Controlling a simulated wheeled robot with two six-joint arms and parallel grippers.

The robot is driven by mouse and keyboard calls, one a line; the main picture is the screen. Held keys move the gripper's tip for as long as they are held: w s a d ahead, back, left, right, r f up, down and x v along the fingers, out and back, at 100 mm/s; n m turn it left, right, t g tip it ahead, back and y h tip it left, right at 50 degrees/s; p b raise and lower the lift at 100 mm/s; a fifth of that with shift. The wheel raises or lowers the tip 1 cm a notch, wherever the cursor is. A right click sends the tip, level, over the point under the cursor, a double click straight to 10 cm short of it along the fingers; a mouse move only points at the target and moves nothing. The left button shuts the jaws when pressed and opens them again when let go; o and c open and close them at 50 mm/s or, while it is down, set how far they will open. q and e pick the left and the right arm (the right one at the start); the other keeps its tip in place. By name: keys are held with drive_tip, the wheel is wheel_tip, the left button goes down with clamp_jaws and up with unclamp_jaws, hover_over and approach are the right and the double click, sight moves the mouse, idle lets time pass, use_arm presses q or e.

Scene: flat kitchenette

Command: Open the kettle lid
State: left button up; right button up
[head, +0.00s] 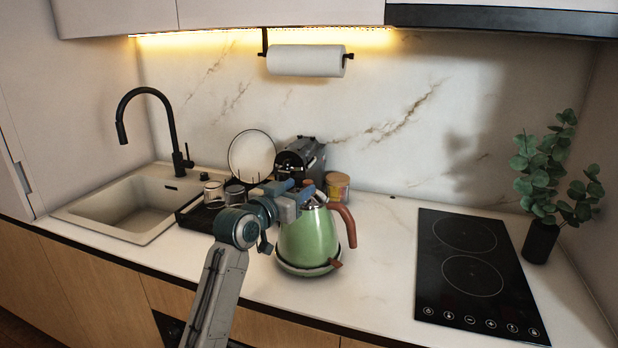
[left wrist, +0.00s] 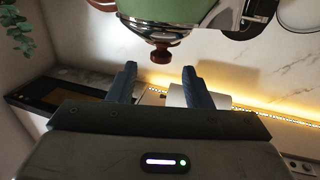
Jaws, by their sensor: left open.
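The green kettle (head: 308,243) stands upright on its round base (head: 300,270) on the counter, with its brown handle (head: 345,222) to the right. My left gripper (head: 305,194) is at the kettle's top and covers part of it in the head view. In the left wrist view, which is upside down, the silver lid (left wrist: 150,32) sits on the kettle and looks closed. Its brown knob (left wrist: 161,54) is just beyond the tips of my left gripper (left wrist: 160,72), roughly between them. The fingers are apart with nothing between them. My right gripper is not in view.
A dark dish rack (head: 195,212) with cups and a plate (head: 251,155) stands left of the kettle. A black coffee machine (head: 303,155) and a jar (head: 338,187) are behind it. The hob (head: 472,270) is to the right, with clear counter between.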

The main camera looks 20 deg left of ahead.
sight(307, 181)
use_arm(q)
drive_tip(key=x, duration=0.3)
drive_tip(key=shift+w+p, duration=0.15)
drive_tip(key=shift+p, duration=0.15)
drive_tip(key=shift+x, duration=0.85)
drive_tip(key=shift+w, duration=0.15)
clamp_jaws()
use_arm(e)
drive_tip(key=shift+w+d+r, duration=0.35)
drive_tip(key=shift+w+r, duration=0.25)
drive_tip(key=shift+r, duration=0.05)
